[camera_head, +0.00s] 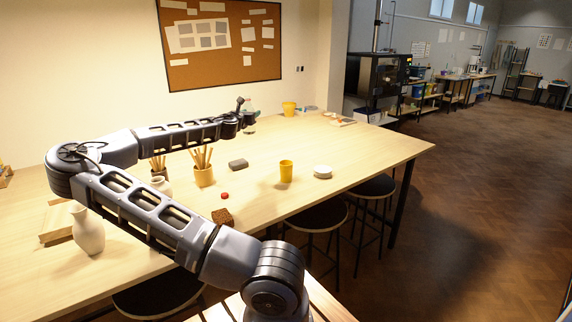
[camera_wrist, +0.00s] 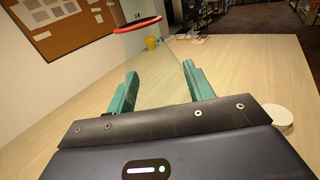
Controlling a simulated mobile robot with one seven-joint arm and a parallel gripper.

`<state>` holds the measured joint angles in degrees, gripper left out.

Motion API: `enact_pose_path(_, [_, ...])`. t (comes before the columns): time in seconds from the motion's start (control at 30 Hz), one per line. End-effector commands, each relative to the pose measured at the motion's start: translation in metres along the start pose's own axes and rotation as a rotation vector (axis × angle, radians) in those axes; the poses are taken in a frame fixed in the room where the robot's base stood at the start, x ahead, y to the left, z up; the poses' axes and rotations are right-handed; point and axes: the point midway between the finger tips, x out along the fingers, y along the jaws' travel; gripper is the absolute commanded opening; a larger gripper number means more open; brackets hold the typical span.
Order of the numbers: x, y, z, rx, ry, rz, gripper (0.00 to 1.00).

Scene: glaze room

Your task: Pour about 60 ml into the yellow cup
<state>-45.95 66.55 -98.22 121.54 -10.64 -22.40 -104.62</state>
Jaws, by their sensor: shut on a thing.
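A yellow cup (camera_head: 286,172) stands upright on the table, right of the middle in the head view. I cannot see what is inside it. My gripper (camera_head: 249,120) is beyond and left of this cup, above the table. In the wrist view its green fingers (camera_wrist: 161,91) are shut on a clear see-through vessel (camera_wrist: 163,70) with a red rim. The vessel shows only faintly in the head view (camera_head: 250,112), and its liquid level cannot be made out. A second, wider yellow container (camera_head: 289,108) stands at the far end; it also shows in the wrist view (camera_wrist: 151,43).
A white dish (camera_head: 322,172) sits right of the cup. A grey block (camera_head: 238,164), a red lid (camera_head: 224,196), a brown sponge-like block (camera_head: 222,217) and a pot of wooden tools (camera_head: 204,176) stand left of it. A white vase (camera_head: 88,231) is nearer. Stools line the table's right edge.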

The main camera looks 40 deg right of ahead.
Motion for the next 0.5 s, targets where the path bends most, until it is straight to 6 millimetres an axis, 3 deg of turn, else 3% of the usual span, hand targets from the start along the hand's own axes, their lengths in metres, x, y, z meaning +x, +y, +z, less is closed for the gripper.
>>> enact_pose_path(0.27, [0.009, -0.024, -0.022, -0.005, -0.002, -0.133, 0.24])
enact_pose_path(0.5, [0.014, -0.057, -0.047, -0.004, -0.003, -0.328, 0.24])
